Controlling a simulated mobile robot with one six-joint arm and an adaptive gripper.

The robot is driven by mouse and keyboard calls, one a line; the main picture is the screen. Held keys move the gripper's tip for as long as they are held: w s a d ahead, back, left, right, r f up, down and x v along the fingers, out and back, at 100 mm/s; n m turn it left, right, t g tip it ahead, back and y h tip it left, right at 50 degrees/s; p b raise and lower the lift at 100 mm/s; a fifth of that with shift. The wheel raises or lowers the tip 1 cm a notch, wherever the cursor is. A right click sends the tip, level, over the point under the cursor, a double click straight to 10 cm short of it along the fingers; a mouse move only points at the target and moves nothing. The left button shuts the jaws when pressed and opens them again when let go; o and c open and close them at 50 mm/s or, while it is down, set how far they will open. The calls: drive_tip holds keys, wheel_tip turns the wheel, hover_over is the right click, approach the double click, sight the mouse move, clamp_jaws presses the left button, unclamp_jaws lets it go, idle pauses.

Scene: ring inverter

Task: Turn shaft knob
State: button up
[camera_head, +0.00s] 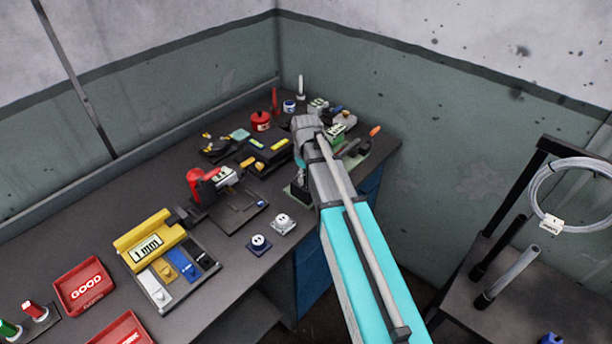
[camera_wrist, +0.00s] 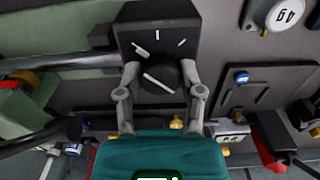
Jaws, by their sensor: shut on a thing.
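The shaft knob (camera_wrist: 160,74) is a round black knob with a white line in the wrist view. Its line slants from upper left to lower right. It sits on the front of a black block (camera_wrist: 155,22) that bears short white marks above the knob. My gripper (camera_wrist: 163,84) has one grey finger on each side of the knob, shut on it. In the head view my grey and teal arm reaches over the right part of the bench, and it hides the knob and the fingertips.
The dark bench carries a yellow "1 mm" fixture (camera_head: 145,246), a red GOOD tray (camera_head: 83,285), a red-handled tool (camera_head: 203,181) and two small square pieces (camera_head: 282,223) left of my arm. An orange-handled tool (camera_head: 375,131) lies behind. A cable coil (camera_head: 575,198) hangs at right.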

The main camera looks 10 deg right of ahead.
drive_tip(key=shift+m, duration=0.4)
drive_tip(key=m, duration=0.3)
drive_tip(key=shift+m, duration=2.4)
drive_tip(key=o, duration=1.2)
drive_tip(key=shift+c, duration=0.2)
drive_tip(key=shift+n, duration=0.4)
